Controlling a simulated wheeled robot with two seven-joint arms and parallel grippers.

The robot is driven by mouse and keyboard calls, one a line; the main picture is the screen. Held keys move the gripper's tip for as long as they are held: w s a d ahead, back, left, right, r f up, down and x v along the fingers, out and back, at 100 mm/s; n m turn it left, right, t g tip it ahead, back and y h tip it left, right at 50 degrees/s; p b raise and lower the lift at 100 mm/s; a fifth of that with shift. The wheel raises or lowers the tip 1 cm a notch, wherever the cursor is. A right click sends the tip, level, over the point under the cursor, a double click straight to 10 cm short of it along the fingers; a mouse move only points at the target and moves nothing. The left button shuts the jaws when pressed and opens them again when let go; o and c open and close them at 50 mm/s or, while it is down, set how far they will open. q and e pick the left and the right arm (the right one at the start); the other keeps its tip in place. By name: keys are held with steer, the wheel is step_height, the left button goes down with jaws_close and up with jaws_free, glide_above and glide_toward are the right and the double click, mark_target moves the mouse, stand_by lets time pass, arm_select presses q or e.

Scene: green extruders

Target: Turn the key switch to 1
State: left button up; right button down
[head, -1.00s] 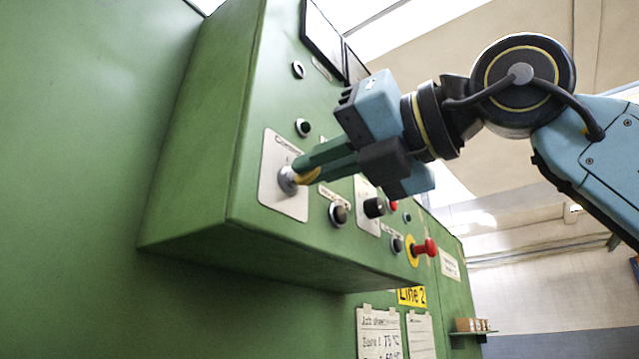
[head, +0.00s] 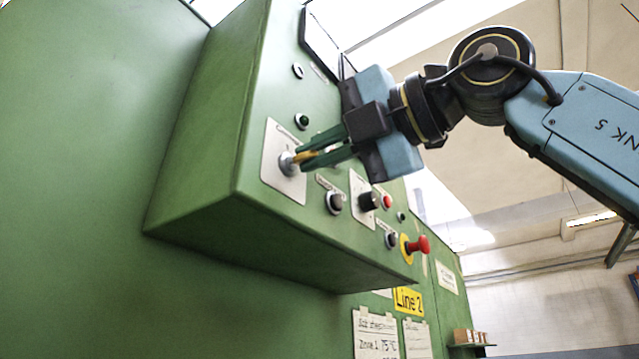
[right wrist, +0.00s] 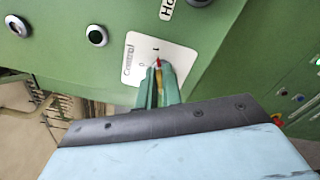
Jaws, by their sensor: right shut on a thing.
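The key switch (head: 287,163) is a round silver lock on a pale plate (head: 272,182) on the green control box. A yellow key (head: 306,157) sticks out of it. My right gripper (head: 314,158) is shut on the key, its green fingers on either side of it. In the right wrist view the plate (right wrist: 172,50) reads "Control", with marks 1 and 0. The key's red and yellow part (right wrist: 158,64) shows between the fingertips, its red tip just below the 1. The fingers hide most of the lock there. My left gripper is not in view.
Near the key switch are a dark button (head: 334,202), a black knob (head: 369,201) and a red mushroom button (head: 419,246) on a yellow ring. A black-framed screen (head: 322,42) is above. Open room lies right of the box.

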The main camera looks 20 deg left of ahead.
stand_by(0.4)
steer(key=c, duration=1.6)
jaws_free()
steer(key=shift+o, duration=0.2)
steer(key=b+v, duration=0.3)
steer(key=v, duration=1)
steer(key=shift+d, duration=0.25)
